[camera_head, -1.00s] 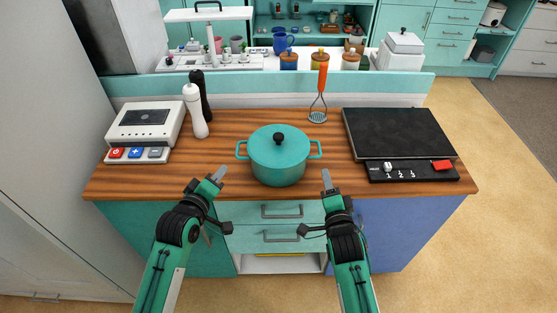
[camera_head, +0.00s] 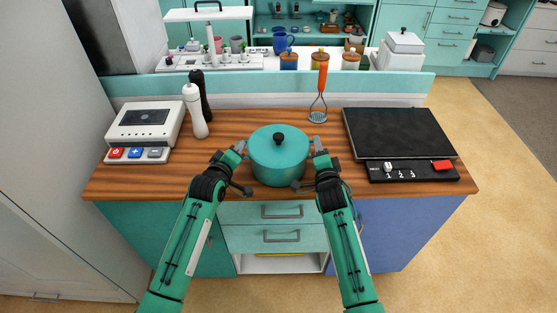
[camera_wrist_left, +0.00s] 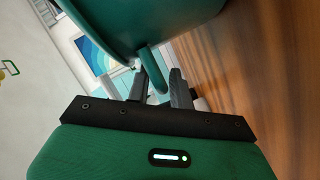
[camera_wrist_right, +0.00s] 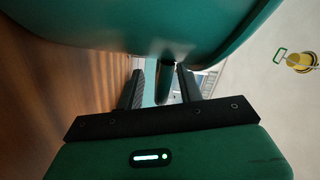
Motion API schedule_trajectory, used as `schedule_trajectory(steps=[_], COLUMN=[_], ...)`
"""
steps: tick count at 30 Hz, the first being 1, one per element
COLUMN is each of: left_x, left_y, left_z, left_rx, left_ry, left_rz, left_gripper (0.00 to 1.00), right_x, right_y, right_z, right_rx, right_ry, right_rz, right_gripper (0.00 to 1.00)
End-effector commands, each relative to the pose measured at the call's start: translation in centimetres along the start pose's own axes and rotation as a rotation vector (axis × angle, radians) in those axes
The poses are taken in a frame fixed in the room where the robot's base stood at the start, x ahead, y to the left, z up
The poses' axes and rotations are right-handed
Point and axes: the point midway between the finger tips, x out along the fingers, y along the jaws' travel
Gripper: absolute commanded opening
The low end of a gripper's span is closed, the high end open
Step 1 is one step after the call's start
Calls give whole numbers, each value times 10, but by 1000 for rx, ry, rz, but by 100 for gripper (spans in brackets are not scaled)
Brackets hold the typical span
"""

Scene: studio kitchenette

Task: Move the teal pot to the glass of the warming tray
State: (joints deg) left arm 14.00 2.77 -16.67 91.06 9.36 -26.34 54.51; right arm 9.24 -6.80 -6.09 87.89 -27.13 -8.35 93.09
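The teal pot (camera_head: 279,163), lid on with a black knob, stands upright on the wooden counter. The warming tray (camera_head: 398,133), with a dark glass top and a black control strip (camera_head: 412,172) with a red switch, lies at the right of the counter.
A white device with buttons (camera_head: 145,125) sits at the left, with white (camera_head: 195,112) and black (camera_head: 206,92) mills beside it. A masher with an orange handle (camera_head: 322,78) stands behind the pot. Bare counter lies between pot and tray.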

Motion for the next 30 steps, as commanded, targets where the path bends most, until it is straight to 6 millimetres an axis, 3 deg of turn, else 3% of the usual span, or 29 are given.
schedule_trajectory(steps=[10, 13, 16, 30], left_x=[3, 3, 3, 2], left_y=[0, 0, 0, -1], left_z=[0, 0, 0, 0], left_rx=[0, 0, 0, 0], left_ry=[0, 0, 0, -1], left_rz=[0, 0, -1, -2], left_gripper=[22, 2, 0, 0], right_x=[3, 2, 2, 2], right_y=[0, 0, 0, 1], right_z=[0, 0, 0, 0], right_rx=[1, 1, 1, -1], right_ry=[0, 0, 0, -1], right_rz=[0, 0, 0, 1], right_gripper=[37, 18, 0, 0])
